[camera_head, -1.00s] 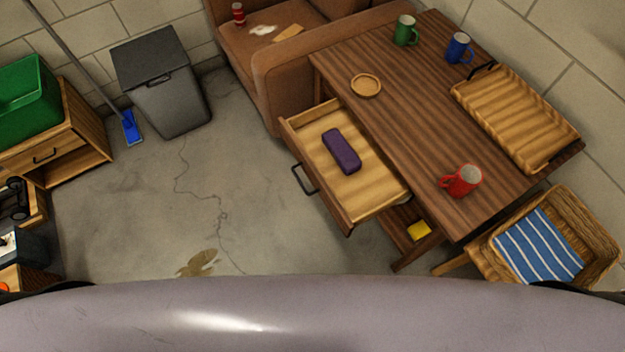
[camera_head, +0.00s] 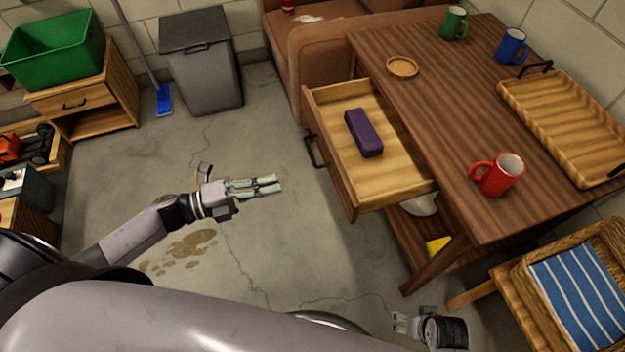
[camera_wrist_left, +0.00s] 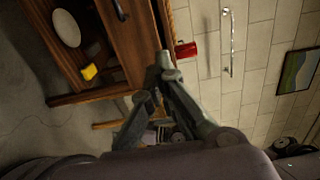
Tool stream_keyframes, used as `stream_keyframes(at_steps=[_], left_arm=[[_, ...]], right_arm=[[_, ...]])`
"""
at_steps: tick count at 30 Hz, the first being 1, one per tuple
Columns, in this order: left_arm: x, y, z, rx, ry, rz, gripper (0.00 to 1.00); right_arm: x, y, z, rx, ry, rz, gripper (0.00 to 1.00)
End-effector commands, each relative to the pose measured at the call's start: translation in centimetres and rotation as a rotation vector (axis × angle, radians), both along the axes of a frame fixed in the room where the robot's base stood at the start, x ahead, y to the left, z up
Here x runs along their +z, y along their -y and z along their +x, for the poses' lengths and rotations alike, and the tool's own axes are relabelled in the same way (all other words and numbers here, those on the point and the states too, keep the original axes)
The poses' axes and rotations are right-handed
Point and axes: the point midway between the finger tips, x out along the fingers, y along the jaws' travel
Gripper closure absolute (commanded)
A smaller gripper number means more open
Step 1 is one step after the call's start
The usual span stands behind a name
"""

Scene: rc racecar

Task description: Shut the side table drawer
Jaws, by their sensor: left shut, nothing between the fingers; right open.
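The wooden table (camera_head: 455,120) has its drawer (camera_head: 395,165) pulled out, with a dark handle (camera_head: 315,152) on its front. A purple case (camera_head: 364,133) lies inside the drawer. My left gripper (camera_head: 279,185) is shut and empty, to the left of the drawer front and apart from it. In the left wrist view its fingertips (camera_wrist_left: 163,60) meet, with the drawer front and its handle (camera_wrist_left: 119,9) at upper left. My right gripper (camera_head: 399,322) is open and empty at the bottom, below the table. A smaller wooden cabinet (camera_head: 120,100) at left has its drawer shut.
On the table stand red (camera_head: 497,174), green (camera_head: 454,23) and blue mugs (camera_head: 511,46), a coaster (camera_head: 402,67) and a wooden tray (camera_head: 560,120). A stool with a wicker basket (camera_head: 520,300) is at lower right.

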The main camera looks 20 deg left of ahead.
Motion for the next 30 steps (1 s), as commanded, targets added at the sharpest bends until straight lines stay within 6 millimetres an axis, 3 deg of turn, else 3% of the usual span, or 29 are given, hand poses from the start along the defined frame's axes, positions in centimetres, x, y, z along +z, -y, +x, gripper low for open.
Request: stream_keyframes(at_steps=[18,24,30], left_arm=[[0.1,9.5,6.6,0.005,-0.002,-0.005,1.00],[0.1,10.9,7.5,0.006,-0.005,-0.005,1.00],[0.0,11.2,7.7,0.006,-0.005,-0.003,1.00]], right_arm=[[0.5,0.0,0.2,0.000,0.003,0.001,0.32],[0.6,-0.1,0.3,0.000,0.004,0.001,0.32],[0.7,-0.1,0.3,0.000,0.004,0.001,0.32]])
